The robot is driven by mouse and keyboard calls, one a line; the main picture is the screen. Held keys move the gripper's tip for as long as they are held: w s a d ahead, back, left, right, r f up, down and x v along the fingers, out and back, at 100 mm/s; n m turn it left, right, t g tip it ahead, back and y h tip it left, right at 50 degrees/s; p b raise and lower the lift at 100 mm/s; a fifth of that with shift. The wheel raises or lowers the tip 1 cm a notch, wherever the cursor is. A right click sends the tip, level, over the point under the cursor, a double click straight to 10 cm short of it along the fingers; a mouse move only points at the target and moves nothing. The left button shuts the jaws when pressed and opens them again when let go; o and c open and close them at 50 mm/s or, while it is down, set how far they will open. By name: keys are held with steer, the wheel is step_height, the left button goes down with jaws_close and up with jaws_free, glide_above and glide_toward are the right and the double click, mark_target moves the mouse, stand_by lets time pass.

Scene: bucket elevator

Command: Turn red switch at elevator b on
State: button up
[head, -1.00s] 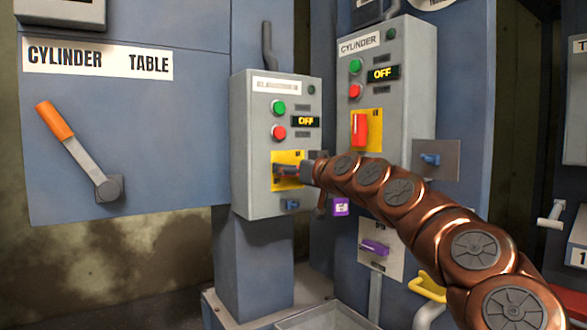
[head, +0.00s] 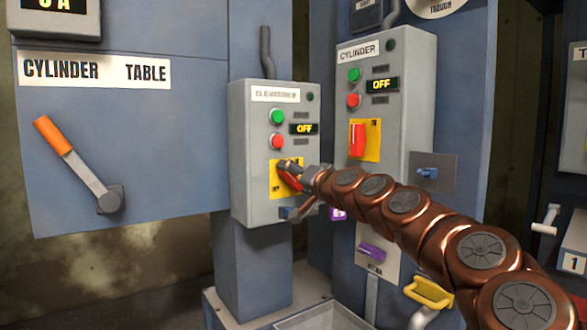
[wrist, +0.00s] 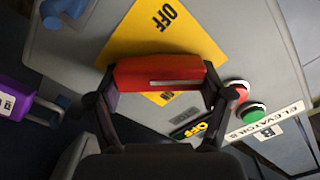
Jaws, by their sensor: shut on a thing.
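The red switch (wrist: 158,72) sits on the yellow plate (wrist: 145,38) of the grey elevator control box. In the wrist view the two fingers of my gripper (wrist: 158,80) close on its two ends. The word OFF stands clear on the plate beyond the switch, and the ON mark is partly covered at its near edge. In the head view my gripper (head: 291,176) is at the yellow plate and hides much of it; a bit of red shows between the fingers. The box's display (head: 304,128) reads OFF. Its label reads ELEVATORS B (wrist: 268,123) in the wrist view.
Green (head: 277,116) and red (head: 277,142) buttons sit above the plate. The cylinder box (head: 410,130) with its own red switch (head: 357,139) stands close on the right. A purple padlock (wrist: 15,103) and a blue latch (wrist: 62,12) are near the gripper.

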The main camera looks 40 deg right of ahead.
steer(key=m+p, duration=0.4)
steer(key=m, duration=0.1)
steer(key=shift+d, duration=0.1)
steer(key=shift+f+m+p, duration=0.15)
steer(key=shift+m+p, duration=0.6)
steer(key=shift+m, duration=0.2)
steer(key=shift+f+m+p, duration=0.15)
steer(key=shift+m+p, duration=0.55)
steer(key=shift+m, duration=0.25)
steer(key=o, duration=1.1)
steer(key=shift+s, duration=0.15)
steer(key=shift+s, duration=5.9)
